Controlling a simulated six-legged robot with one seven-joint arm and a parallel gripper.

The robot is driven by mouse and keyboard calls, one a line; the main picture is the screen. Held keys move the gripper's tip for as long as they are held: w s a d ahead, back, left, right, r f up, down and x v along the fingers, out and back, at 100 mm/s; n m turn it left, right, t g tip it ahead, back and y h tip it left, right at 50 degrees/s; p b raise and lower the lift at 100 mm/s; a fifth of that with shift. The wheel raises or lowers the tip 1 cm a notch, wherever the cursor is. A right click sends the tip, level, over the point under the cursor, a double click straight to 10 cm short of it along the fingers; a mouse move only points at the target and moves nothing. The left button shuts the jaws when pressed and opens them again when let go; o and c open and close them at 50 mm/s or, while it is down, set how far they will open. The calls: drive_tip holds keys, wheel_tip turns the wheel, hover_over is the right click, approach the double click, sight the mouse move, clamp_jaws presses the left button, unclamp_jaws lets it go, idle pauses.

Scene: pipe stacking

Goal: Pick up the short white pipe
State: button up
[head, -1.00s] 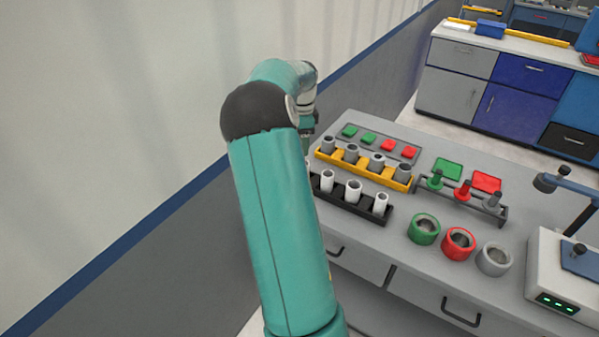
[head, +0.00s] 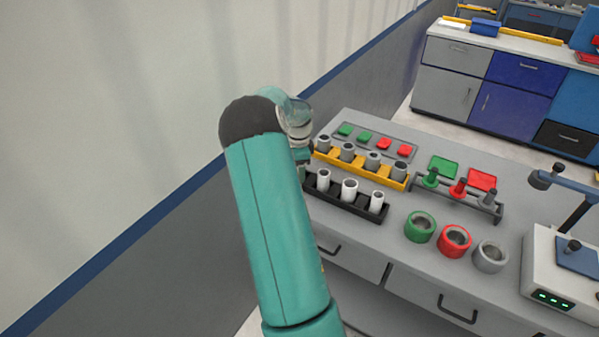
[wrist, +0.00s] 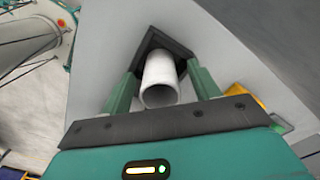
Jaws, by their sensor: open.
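A white pipe (wrist: 159,82) stands in a black holder (wrist: 172,41) in the wrist view, with its open end toward the camera. My gripper (wrist: 164,72) is open, with one green finger on each side of this pipe. I cannot tell whether the fingers touch it. In the head view, a black rack (head: 340,207) holds white pipes, with three visible (head: 349,190). My gripper (head: 303,165) is at the rack's left end, partly hidden by my arm, and the pipe there is hidden. Pipe lengths are hard to compare.
A yellow rack (head: 389,182) with several grey pipes stands just behind the black one. Green (head: 420,227), red (head: 454,240) and grey rings (head: 490,256) sit to the right. A wall (head: 150,100) is close on the left.

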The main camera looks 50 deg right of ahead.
drive_tip(key=shift+c, duration=0.4)
drive_tip(key=c, duration=1)
drive_tip(key=shift+r, duration=0.2)
